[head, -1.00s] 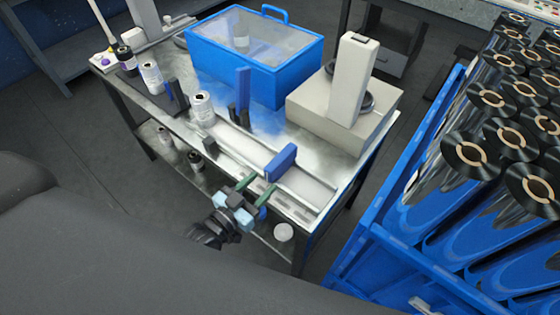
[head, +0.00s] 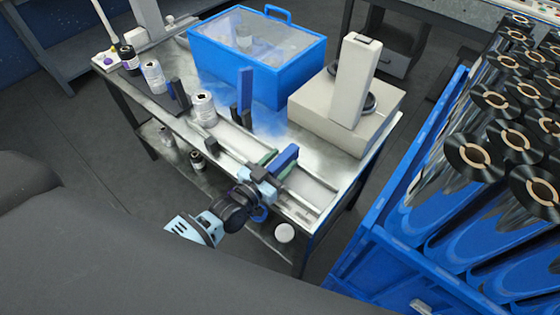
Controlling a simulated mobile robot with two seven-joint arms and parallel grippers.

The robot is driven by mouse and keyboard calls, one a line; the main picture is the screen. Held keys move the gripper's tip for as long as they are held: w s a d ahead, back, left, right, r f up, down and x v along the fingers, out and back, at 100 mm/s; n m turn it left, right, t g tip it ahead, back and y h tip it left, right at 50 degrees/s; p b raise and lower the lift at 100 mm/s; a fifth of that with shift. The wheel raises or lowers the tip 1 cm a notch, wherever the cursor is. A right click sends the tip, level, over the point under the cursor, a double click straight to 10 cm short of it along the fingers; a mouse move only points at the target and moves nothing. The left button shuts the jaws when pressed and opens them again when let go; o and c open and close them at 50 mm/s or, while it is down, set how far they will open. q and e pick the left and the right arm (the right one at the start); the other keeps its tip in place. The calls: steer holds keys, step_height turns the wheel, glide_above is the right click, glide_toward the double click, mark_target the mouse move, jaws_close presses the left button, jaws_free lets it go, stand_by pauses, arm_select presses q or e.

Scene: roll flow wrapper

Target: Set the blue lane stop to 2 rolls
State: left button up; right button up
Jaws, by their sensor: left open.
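A white roll (head: 203,109) stands at the far left end of the lane. My right gripper is not in view.
A blue bin with a clear lid (head: 255,62) and a beige machine (head: 345,115) stand behind the lane. A tall blue post (head: 245,88) rises beside it. A blue crate (head: 384,225) of film rolls is at the right.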

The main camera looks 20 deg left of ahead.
arm_select(q)
steer(key=shift+w, duration=0.1)
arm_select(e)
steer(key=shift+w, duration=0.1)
